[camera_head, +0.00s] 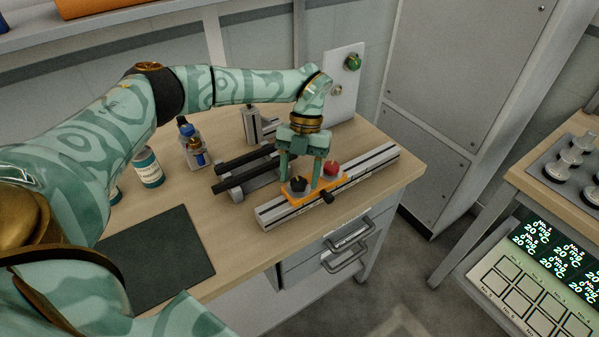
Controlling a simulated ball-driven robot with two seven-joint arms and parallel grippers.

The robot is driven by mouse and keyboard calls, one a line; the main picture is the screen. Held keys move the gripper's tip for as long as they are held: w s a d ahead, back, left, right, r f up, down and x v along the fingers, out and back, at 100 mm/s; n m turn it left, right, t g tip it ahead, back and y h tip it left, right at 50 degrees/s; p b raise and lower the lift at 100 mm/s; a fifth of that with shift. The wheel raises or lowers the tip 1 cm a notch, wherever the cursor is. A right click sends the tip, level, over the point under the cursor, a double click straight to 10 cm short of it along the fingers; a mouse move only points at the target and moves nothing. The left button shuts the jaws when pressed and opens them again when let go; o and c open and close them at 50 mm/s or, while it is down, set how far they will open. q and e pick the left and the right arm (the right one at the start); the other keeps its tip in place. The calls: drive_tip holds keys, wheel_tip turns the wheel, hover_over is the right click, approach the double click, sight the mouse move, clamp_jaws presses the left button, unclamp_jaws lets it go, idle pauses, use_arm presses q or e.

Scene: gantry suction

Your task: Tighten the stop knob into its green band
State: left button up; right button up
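An orange carriage (314,188) sits on a grey slotted rail on the bench. A black fluted knob (298,185) with a light mark on top stands at its left end, and a red knob (331,168) stands at its right. A smaller black knob (327,197) sticks out at the carriage's front side. I cannot tell for sure which is the stop knob, and I make out no green band. My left gripper (300,181) points down over the carriage, fingers apart on either side of the black fluted knob, seemingly not touching it. My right gripper is out of view.
The grey rail (377,157) runs diagonally along the bench. Dark bars (243,173) lie behind it. A white panel with a green button (353,62) stands at the back. Bottles (149,168) and a dark mat (160,258) are to the left. Drawers (349,235) are below.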

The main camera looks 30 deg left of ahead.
use_arm(q)
drive_tip(key=p+v, duration=0.2)
drive_tip(key=v, duration=1.4)
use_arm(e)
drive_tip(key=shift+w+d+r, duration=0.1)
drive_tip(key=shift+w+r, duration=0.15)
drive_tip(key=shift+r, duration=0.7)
use_arm(q)
drive_tip(key=shift+w, duration=0.1)
drive_tip(key=r+t+y+p, duration=0.1)
drive_tip(key=t, duration=0.3)
hover_over(299, 181)
wheel_tip(299, 181, down, 16)
drive_tip(key=b, duration=0.3)
drive_tip(key=shift+a, duration=0.1)
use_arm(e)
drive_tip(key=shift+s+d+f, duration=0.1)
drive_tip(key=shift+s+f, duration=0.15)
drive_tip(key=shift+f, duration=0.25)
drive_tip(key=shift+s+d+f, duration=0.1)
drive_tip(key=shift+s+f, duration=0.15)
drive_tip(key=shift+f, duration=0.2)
